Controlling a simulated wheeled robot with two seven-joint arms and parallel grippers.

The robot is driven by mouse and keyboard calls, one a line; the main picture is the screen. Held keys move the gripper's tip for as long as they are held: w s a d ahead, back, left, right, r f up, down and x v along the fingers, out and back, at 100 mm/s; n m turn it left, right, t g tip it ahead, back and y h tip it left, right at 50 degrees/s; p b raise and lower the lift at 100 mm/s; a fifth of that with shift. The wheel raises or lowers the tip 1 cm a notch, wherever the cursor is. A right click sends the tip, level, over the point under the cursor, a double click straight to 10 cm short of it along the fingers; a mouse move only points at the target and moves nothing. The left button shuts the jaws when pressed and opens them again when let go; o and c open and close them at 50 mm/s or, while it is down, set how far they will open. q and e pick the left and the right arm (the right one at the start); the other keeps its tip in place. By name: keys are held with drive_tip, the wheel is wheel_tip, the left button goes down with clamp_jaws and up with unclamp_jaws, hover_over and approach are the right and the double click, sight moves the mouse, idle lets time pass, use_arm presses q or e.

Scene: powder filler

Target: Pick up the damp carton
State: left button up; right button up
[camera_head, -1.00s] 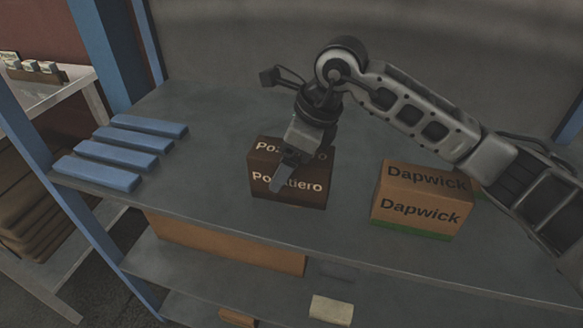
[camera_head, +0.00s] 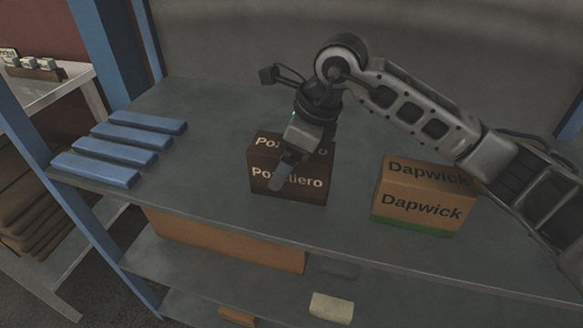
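A dark brown carton (camera_head: 303,187) lettered in white stands upright on the grey shelf (camera_head: 215,150), near the middle. Its cardboard is much darker than that of the other carton. My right gripper (camera_head: 280,179) reaches down over it from above. One finger shows in front of the carton's front face. The other finger is hidden, so I cannot tell whether the gripper is closed on the carton. A light brown "Dapwick" carton (camera_head: 415,190) with a green bottom band stands to the right, apart from it. My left gripper is not in view.
Several blue flat bars (camera_head: 118,150) lie at the shelf's left end. A blue upright post (camera_head: 108,55) stands at the left. Lower shelves hold a long brown box (camera_head: 225,240). The shelf between the bars and the dark carton is clear.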

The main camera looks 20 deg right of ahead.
drive_tip(key=c, duration=1.4)
drive_tip(key=shift+r, duration=0.2)
